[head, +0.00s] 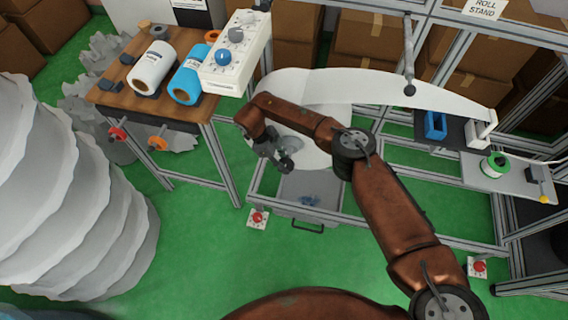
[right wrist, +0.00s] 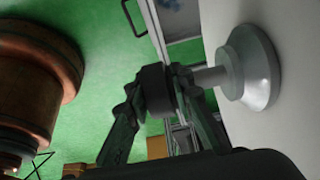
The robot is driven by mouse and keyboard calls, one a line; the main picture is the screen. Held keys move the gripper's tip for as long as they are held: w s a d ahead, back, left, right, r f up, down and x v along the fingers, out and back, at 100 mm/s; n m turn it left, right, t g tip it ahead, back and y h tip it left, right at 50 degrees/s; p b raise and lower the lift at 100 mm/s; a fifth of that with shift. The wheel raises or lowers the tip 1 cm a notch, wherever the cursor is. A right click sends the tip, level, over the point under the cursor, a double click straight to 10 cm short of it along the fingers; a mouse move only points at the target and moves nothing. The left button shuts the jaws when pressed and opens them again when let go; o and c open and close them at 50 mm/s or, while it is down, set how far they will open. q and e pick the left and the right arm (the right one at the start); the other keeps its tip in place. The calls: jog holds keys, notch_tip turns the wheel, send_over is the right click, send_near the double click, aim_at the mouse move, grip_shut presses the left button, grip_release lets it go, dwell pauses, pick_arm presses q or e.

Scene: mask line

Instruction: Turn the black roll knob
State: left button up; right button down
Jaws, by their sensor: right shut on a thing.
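The black roll knob (right wrist: 153,88) shows in the right wrist view on the end of a grey shaft with a round grey flange (right wrist: 248,68), fixed to a pale surface. My right gripper (right wrist: 160,98) is shut on the knob, with one finger on each side of it. In the head view my right gripper (head: 279,160) is in front of the white roll (head: 311,150), and the knob is hidden or too small to tell there. The grey flange (head: 291,144) shows just behind the fingers. My left gripper is not in view.
A wooden table (head: 112,92) at the left bears a white roll, a blue roll (head: 186,86) and a white control box (head: 238,57). A grey bin (head: 312,187) stands below my gripper. Metal frame bars surround the white sheet (head: 400,88). Green floor is free in front.

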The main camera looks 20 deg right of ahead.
jog(key=shift+s+a+f, duration=0.25)
jog(key=shift+s+f, duration=0.05)
jog(key=c, duration=2)
grip_release()
jog(key=shift+o, duration=1.2)
jog(key=shift+w+r, duration=0.1)
jog(key=shift+w, duration=0.05)
jog(key=shift+d, duration=0.1)
jog(key=shift+r, duration=0.15)
jog(key=shift+w+r, duration=0.15)
jog(key=shift+r, duration=0.15)
jog(key=v, duration=0.6)
jog(key=shift+a+r, duration=0.25)
jog(key=shift+a, duration=0.05)
jog(key=shift+w, duration=0.1)
